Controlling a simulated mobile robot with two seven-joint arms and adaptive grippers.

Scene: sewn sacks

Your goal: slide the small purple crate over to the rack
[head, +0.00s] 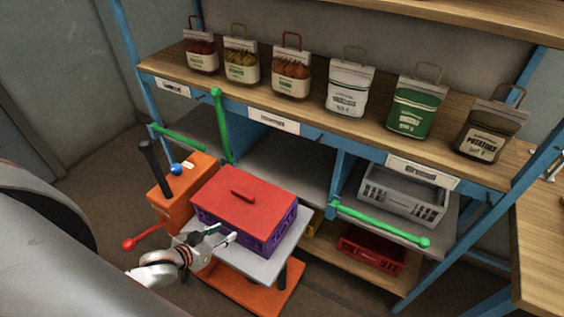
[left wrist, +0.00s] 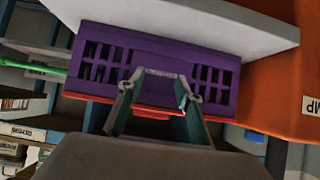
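The small purple crate (head: 262,235) has slatted sides and a red lid (head: 246,197) with a handle. It sits on the grey platform (head: 262,267) of an orange lift cart (head: 185,190). My left gripper (head: 226,234) is at the crate's near side, fingers apart, with nothing seen between them. In the left wrist view the image is upside down: the fingers (left wrist: 155,90) point at the crate's purple wall (left wrist: 150,65), and contact cannot be told. The blue-framed rack (head: 335,170) stands behind the cart, with grey shelf bays (head: 290,165). My right gripper is out of view.
Green bars (head: 380,224) stick out from the rack. A grey crate (head: 403,194) fills the right bay; a red crate (head: 372,250) is lower. Several bags (head: 350,90) stand on the upper shelf. The bay behind the purple crate looks empty. A red-knobbed lever (head: 130,243) juts left.

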